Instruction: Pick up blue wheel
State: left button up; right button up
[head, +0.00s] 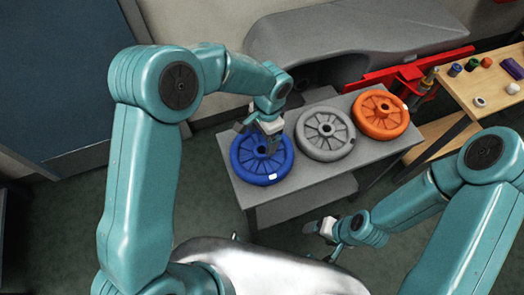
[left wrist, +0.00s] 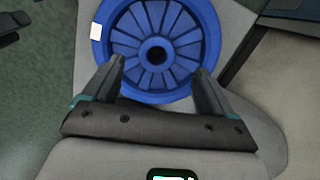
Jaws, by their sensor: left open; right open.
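The blue wheel (head: 262,162) lies flat at the left end of a grey bench (head: 243,194). It has a raised hub, spokes and a small white tag on its rim. My left gripper (head: 260,134) is over the wheel's far side, open and with nothing between its fingers. In the left wrist view the blue wheel (left wrist: 162,85) fills the upper middle, and the open fingers of my left gripper (left wrist: 160,75) point toward its hub. I cannot tell whether the fingertips touch it. My right gripper (head: 322,228) is open and empty, low in front of the bench.
A grey wheel (head: 325,133) and an orange wheel (head: 380,115) lie to the right on the same bench. A grey machine housing (head: 350,40) stands behind it, with a red bar (head: 420,68). A wooden table (head: 465,92) with small items is at the right. Dark floor lies in front.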

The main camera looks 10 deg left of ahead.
aim_at(262, 147)
pick_arm(q)
notch_tip(262, 147, down, 6)
jog(key=shift+s+r+p, duration=0.15)
jog(key=shift+r+p, duration=0.05)
jog(key=shift+p, duration=0.5)
jog(key=shift+s+r, duration=0.15)
jog(key=shift+s, duration=0.05)
jog(key=shift+w, duration=0.1)
jog(key=c, duration=1.4)
grip_shut()
